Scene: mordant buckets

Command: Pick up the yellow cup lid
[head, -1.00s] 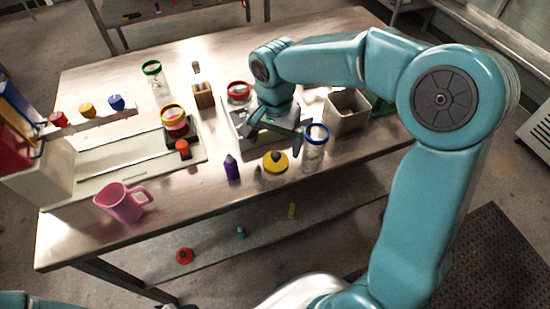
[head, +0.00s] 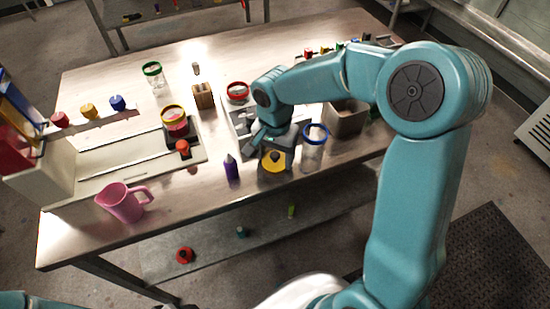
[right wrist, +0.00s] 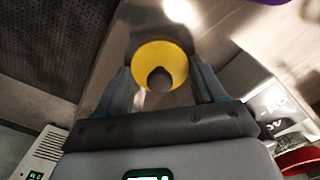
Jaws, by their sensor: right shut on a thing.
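The yellow cup lid (head: 268,165), a yellow disc with a dark round knob, is near the table's front edge, beside a clear cup with a blue rim (head: 314,148). My right gripper (head: 275,155) is over it in the head view, its fingers partly hiding it. In the right wrist view the yellow lid (right wrist: 142,66) lies between the two fingers of my right gripper (right wrist: 160,78), which is shut on it. Whether the lid is clear of the table cannot be told. My left gripper is out of view.
A purple bottle (head: 231,168) stands just left of the lid. A grey bin (head: 345,119) is behind to the right. A pink pitcher (head: 122,203) stands at the front left.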

